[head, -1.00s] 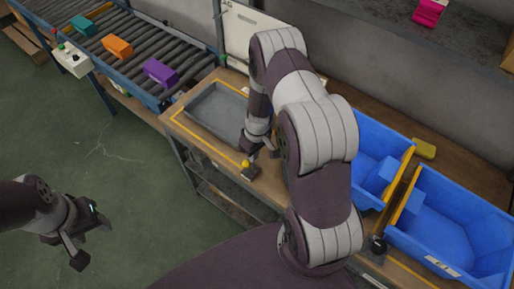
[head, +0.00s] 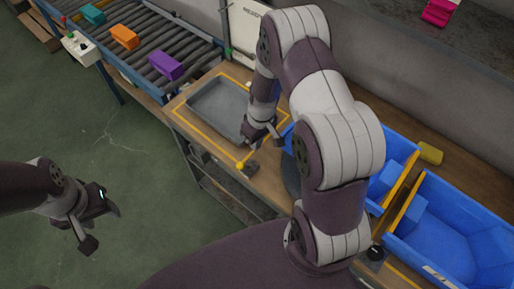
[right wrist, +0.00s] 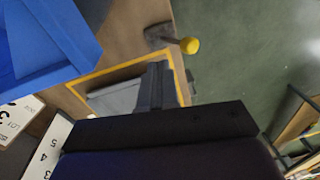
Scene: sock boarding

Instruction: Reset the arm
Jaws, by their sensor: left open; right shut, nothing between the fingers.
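My right arm crosses the middle of the head view, bent at the elbow. Its gripper (head: 262,138) is shut and empty, over the right end of the grey tray (head: 212,88). In the right wrist view its dark fingers (right wrist: 160,88) show against the tray and the yellow border line. My left gripper (head: 101,228) hangs at the left above the green floor, open and empty, clear of the table.
A yellow-topped button (head: 240,166) stands at the table's front edge near my right gripper. Blue bins (head: 455,235) fill the table's right side. A roller conveyor (head: 150,50) carries teal, orange and purple blocks.

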